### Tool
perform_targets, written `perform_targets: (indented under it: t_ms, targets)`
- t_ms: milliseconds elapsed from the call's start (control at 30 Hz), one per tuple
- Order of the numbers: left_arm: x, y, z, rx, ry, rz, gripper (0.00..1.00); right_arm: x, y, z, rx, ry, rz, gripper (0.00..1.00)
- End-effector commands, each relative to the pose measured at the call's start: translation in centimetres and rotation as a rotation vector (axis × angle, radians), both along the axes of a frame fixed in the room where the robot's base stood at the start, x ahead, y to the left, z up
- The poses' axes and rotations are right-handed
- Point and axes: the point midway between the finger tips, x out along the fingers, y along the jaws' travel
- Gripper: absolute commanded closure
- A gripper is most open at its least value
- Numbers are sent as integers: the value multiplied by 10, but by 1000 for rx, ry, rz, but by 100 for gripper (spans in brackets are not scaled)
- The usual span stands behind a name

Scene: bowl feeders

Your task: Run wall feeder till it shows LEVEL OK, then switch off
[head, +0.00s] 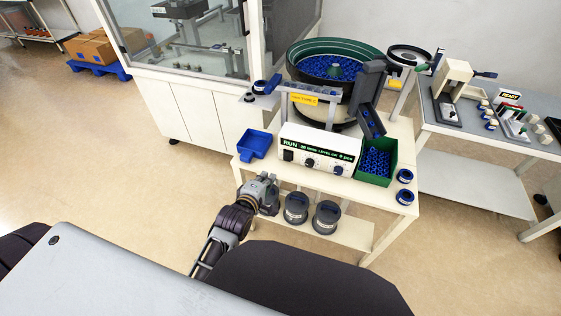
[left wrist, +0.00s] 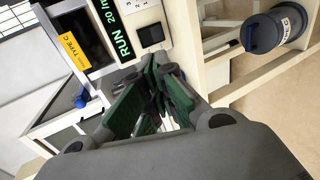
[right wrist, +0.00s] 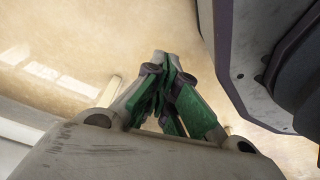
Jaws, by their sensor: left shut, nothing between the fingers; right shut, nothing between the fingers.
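A bowl feeder (head: 335,67) with blue parts stands on a white table; I cannot tell whether it is the wall feeder. Its white control box (head: 318,150) has a green-lettered display (head: 318,143) reading RUN; the level text is too small to read surely. In the left wrist view the display (left wrist: 118,30) reads RUN and 20, with a dark square switch (left wrist: 150,36) beside it. My left gripper (head: 272,193) is shut and empty, below and left of the box front. Its tips (left wrist: 158,72) point toward the switch, apparently apart. My right gripper (right wrist: 162,68) is shut and empty over the floor.
A green bin (head: 377,162) of blue parts sits right of the box, a blue tray (head: 254,144) to its left. Grey lidded pots (head: 326,216) stand on the lower shelf. A second table (head: 480,140) stands at the right.

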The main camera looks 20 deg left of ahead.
Motion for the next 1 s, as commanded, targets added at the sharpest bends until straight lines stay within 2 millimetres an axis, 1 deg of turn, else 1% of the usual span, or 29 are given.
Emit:
perform_targets:
  t_ms: [367,533,733,1000]
  targets:
    - [1,0,0,1,0,0,100,0,0,0,0,0,0,100]
    - [5,0,-2,1,0,-1,100,1,1,1,1,2,0,100]
    - [16,-1,-6,2,0,-2,100,3,3,3,2,4,2,100]
    - [35,-2,-15,2,1,-2,100,10,7,11,4,7,2,100]
